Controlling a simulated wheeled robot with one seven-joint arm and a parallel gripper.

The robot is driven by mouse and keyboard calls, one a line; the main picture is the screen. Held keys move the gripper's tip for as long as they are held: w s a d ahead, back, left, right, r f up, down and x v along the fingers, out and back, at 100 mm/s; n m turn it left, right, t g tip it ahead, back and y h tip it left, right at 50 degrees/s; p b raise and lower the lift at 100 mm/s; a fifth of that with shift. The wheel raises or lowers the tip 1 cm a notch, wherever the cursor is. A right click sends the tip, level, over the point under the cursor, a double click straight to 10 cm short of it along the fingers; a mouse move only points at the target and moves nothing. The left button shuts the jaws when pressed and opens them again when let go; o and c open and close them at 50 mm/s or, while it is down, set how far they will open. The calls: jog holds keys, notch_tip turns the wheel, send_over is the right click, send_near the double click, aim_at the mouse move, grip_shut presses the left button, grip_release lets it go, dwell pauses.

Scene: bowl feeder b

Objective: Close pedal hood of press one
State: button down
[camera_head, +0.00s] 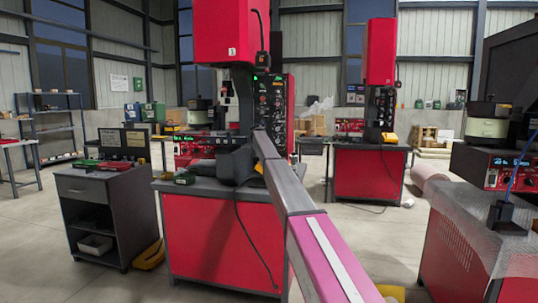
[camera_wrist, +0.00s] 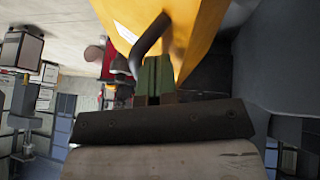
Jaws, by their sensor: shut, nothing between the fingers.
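Press one (camera_head: 231,40) is the red machine marked 1, standing on a red cabinet with a grey top. My arm reaches over that top and hides my gripper in the head view. A small yellow patch (camera_head: 259,168), likely the pedal hood, shows beside the arm's far end. In the wrist view a large yellow hood (camera_wrist: 190,30) fills the top middle, with a dark bent bar (camera_wrist: 150,42) in front of it. My gripper (camera_wrist: 154,68) has its greenish fingers together and empty, close to the bar and the hood. Whether they touch, and how far the hood is open, I cannot tell.
A grey drawer cabinet (camera_head: 105,190) stands left of press one, with a yellow object (camera_head: 150,256) on the floor between them. A second red press (camera_head: 380,52) stands behind to the right. A red bench (camera_head: 470,240) is at the near right. Floor at the left is clear.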

jog(key=shift+w+a+f, duration=0.2)
jog(key=shift+a+f, duration=0.2)
jog(key=shift+a, duration=0.25)
jog(key=shift+w+a+f, duration=0.2)
jog(key=shift+a+f, duration=0.15)
jog(key=shift+a, duration=0.25)
jog(key=shift+a+f, duration=0.15)
